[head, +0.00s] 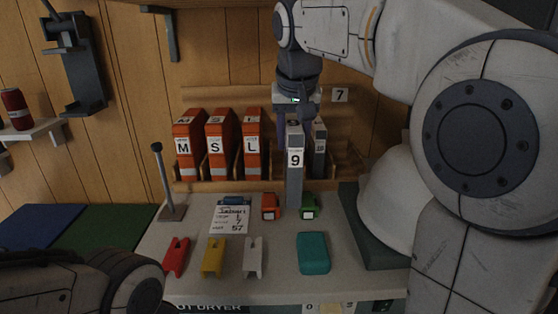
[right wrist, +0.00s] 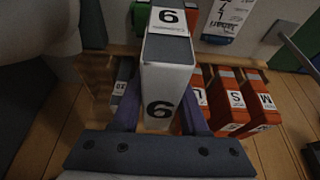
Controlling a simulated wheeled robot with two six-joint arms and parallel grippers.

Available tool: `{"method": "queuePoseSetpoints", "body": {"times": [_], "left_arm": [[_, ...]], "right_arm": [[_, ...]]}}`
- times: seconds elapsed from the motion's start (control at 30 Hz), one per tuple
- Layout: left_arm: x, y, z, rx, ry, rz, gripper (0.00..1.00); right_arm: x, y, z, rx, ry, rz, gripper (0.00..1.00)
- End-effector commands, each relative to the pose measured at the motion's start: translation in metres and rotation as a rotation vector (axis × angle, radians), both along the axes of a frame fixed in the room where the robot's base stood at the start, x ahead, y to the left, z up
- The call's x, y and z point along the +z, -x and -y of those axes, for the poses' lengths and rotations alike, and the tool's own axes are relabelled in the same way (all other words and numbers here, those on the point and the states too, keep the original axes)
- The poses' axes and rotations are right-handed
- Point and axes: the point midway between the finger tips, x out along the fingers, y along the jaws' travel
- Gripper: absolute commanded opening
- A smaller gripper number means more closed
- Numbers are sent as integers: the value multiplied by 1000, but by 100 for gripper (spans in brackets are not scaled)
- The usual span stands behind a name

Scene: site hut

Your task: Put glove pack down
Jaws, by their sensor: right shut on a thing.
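My right gripper (head: 294,118) comes down from above and is shut on a tall grey glove pack (head: 295,180) marked 9. The pack is upright in front of the rack (head: 230,184); whether its lower end touches the bench is unclear. In the right wrist view the gripper (right wrist: 160,115) has its purple fingers on both sides of the pack (right wrist: 168,80). Another grey pack (head: 320,140) stands behind it to the right. Orange packs marked M (head: 187,145), S (head: 219,145) and L (head: 252,145) stand in the rack. My left gripper is out of view.
On the bench (head: 200,290) lie a written card (head: 229,220), red (head: 176,257), yellow (head: 213,258) and white (head: 253,257) holders, and a teal block (head: 313,253). Small orange (head: 270,207) and green (head: 310,207) boxes flank the pack's lower end. A rod stand (head: 168,190) is left.

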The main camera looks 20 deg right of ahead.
Motion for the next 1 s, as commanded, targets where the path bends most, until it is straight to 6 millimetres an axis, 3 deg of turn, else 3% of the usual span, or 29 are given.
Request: {"method": "queuePoseSetpoints", "body": {"times": [0.17,0.6,0.97,1.0], "left_arm": [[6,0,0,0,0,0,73],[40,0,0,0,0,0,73],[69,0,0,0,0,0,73],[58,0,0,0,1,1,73]], "right_arm": [[1,-28,7,-1,-1,-3,0],[2,-140,36,5,0,-1,0],[3,-191,50,6,-1,-1,0],[-11,-189,50,6,0,-3,0]]}}
